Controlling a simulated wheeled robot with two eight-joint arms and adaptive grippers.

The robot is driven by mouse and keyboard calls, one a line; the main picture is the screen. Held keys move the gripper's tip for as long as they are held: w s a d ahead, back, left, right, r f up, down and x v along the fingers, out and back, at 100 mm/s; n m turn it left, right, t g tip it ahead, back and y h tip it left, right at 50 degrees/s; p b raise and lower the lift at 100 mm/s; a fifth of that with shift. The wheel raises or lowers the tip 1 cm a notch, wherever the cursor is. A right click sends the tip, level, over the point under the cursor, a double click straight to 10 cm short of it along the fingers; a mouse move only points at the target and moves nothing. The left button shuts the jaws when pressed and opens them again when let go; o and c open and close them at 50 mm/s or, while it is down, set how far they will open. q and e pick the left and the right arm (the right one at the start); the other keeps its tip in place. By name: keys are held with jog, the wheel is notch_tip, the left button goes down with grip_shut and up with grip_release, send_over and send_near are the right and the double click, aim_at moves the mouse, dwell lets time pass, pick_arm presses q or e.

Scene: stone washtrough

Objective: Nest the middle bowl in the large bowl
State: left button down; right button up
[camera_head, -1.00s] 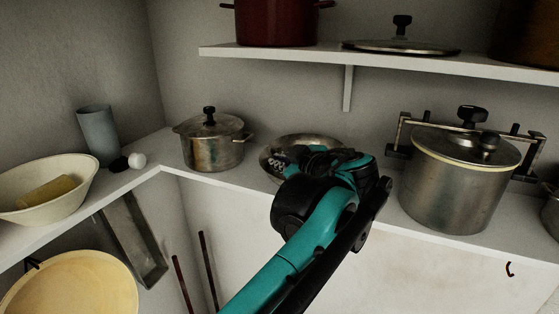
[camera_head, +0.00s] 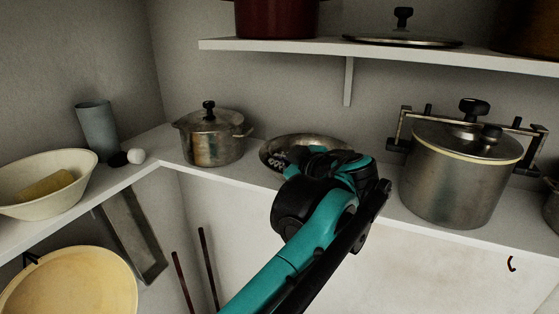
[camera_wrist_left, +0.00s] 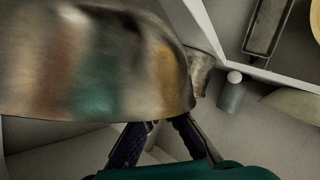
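A shiny metal bowl (camera_head: 312,139) rests on the counter between the small lidded pot and the pressure cooker. My left gripper (camera_head: 318,160) is over the bowl's front part, and its wrist hides much of the bowl. In the left wrist view, a curved metal wall (camera_wrist_left: 120,65), likely a bowl, fills the upper left. The dark fingers of my left gripper (camera_wrist_left: 163,128) reach its edge there. Their tips are partly hidden, so I cannot tell whether they grip it. I cannot make out a second metal bowl separately. My right gripper is not in view.
A lidded pot (camera_head: 212,142) stands left of the bowl, and a pressure cooker (camera_head: 455,185) stands close on the right. A shelf (camera_head: 400,54) overhangs the back. A cream bowl with a sponge (camera_head: 38,205) and a grey cup (camera_head: 98,130) are at the left.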

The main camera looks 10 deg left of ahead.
pick_arm(q)
jog(key=shift+f, duration=0.15)
jog(key=c, duration=1.6)
grip_release()
jog(key=shift+c, duration=0.2)
jog(key=o, duration=0.5)
jog(key=shift+c, duration=0.2)
jog(key=shift+r+p, duration=1.2)
jog(key=shift+r, duration=0.35)
